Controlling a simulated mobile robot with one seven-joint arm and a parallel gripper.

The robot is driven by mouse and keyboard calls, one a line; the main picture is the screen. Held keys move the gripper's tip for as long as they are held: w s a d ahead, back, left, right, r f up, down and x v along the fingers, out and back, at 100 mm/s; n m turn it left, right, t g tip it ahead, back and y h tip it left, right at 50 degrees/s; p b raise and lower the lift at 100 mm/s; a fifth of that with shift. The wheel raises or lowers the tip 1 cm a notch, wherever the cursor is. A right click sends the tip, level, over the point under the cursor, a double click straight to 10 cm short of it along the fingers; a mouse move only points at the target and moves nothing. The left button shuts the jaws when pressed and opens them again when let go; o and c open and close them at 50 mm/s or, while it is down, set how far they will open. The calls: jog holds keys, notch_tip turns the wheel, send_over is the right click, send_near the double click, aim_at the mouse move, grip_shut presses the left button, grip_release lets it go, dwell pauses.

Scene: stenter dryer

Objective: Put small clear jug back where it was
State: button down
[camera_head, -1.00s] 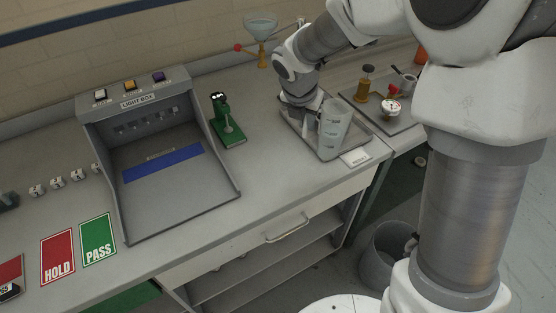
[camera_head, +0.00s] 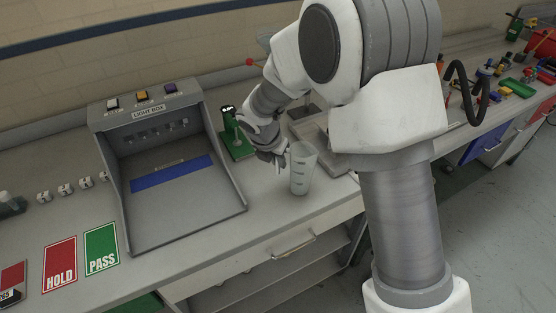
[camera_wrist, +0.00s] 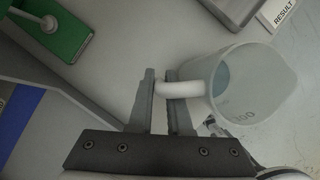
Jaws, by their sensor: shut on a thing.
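The small clear jug (camera_head: 302,170) is upright near the front edge of the bench, right of the light box. It is a translucent beaker with dark markings, and it also shows in the wrist view (camera_wrist: 250,85). My gripper (camera_head: 279,158) is shut on the jug's handle (camera_wrist: 182,88), with a finger on each side of it in the wrist view (camera_wrist: 165,90). I cannot tell whether the jug's base touches the bench. The grey tray (camera_head: 312,133) lies behind and to the right of the jug, partly hidden by my arm.
The light box (camera_head: 175,185) stands to the left. A green-based device (camera_head: 236,143) stands between it and my gripper. HOLD (camera_head: 60,265) and PASS (camera_head: 101,249) cards lie at the front left. A RESULT label (camera_wrist: 281,12) is near the tray.

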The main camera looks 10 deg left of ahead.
jog(key=c, duration=1.3)
grip_release()
jog(key=shift+f, duration=0.15)
jog(key=o, duration=0.4)
jog(key=shift+o, duration=0.2)
jog(key=shift+r, duration=0.35)
jog(key=v, duration=1.1)
jog(key=shift+s+r+p, duration=0.25)
jog(key=shift+r+p, duration=0.1)
jog(key=shift+p, duration=0.1)
